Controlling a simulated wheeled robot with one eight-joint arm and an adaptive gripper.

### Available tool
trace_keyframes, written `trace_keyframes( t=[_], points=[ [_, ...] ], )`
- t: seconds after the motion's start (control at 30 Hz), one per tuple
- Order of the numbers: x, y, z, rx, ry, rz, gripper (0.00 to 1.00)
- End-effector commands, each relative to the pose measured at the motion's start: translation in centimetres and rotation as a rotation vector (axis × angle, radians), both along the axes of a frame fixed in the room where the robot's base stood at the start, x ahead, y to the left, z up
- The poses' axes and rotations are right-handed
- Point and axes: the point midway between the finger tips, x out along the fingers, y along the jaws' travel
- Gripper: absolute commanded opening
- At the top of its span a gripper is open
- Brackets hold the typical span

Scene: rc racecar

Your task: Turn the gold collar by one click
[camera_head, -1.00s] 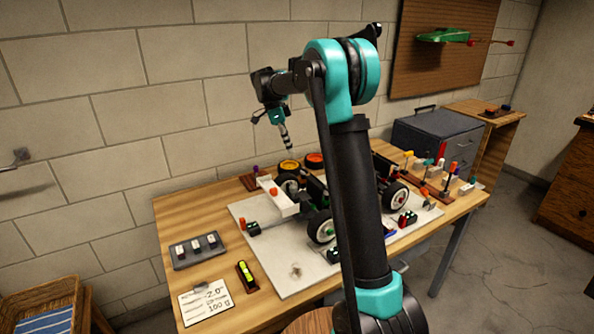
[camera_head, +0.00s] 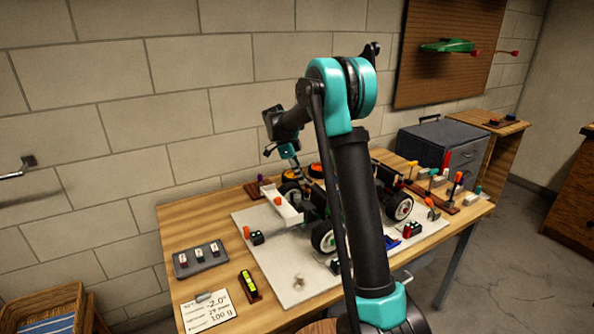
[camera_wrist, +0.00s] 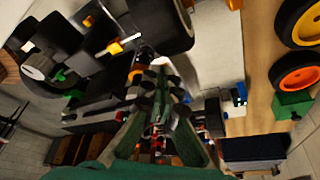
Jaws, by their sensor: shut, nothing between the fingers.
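The RC car (camera_head: 322,236) sits on a pale board on the workbench; my arm hides much of it in the head view. My gripper (camera_head: 295,163) is low over the back left of the car. In the wrist view my gripper (camera_wrist: 160,72) is shut and empty, its fingertips among dark car parts. A small gold-yellow piece (camera_wrist: 122,45) lies just left of and beyond the fingertips there; I cannot tell whether it is the gold collar. I cannot make out contact between the fingers and it. The collar cannot be picked out in the head view.
A yellow-rimmed wheel (camera_wrist: 308,22) and an orange-rimmed wheel (camera_wrist: 298,73) lie right of the gripper in the wrist view. A tool rack (camera_head: 445,198) stands on the right. A grey switch tray (camera_head: 201,257), a yellow level (camera_head: 248,284) and a card (camera_head: 210,312) lie front left.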

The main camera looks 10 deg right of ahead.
Motion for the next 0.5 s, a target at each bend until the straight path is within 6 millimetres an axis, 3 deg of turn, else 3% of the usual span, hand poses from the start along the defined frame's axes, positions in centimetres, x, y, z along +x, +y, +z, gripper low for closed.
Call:
trace_keyframes(
  t=[0.5],
  points=[
    [-0.14, -0.78, -0.56, 0.000, 0.001, -0.001, 0.00]
  ],
)
